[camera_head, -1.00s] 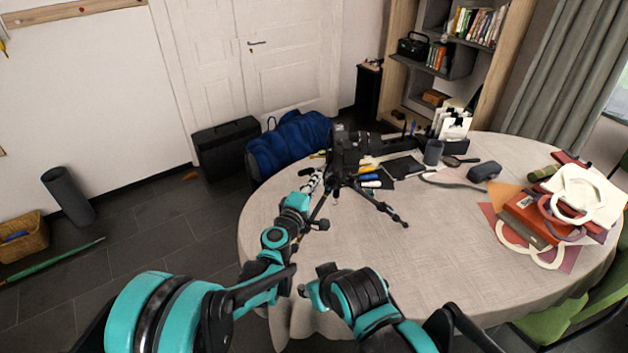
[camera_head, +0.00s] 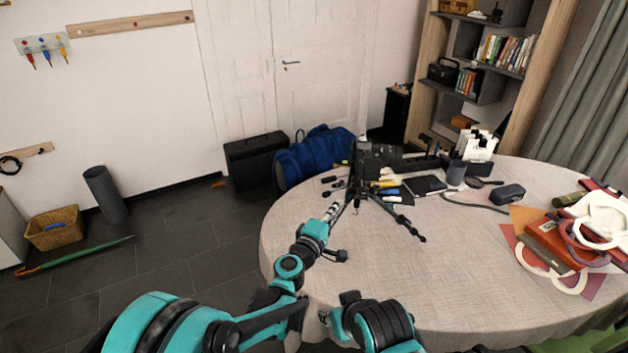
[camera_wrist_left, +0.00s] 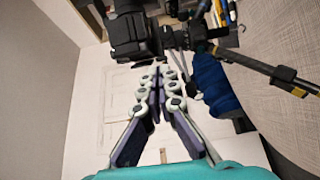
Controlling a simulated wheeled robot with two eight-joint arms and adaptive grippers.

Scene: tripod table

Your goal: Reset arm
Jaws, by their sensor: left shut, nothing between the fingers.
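A black camera on a tripod (camera_head: 372,165) stands on the round table (camera_head: 420,285), legs spread. My left gripper (camera_head: 332,212) is shut and empty, just left of and in front of the tripod in the head view. In the left wrist view, its pale, jointed fingers (camera_wrist_left: 163,75) point toward the camera body (camera_wrist_left: 135,38), with their tips close together. Whether they touch the tripod cannot be told. My right arm shows low in the head view, but its gripper is not seen.
Books, bags and papers (camera_head: 570,240) crowd the table's right side. A tablet (camera_head: 424,186), cup (camera_head: 456,172) and small tools lie behind the tripod. The table's front middle is clear. A blue bag (camera_head: 318,157) and black case (camera_head: 255,155) stand on the floor behind.

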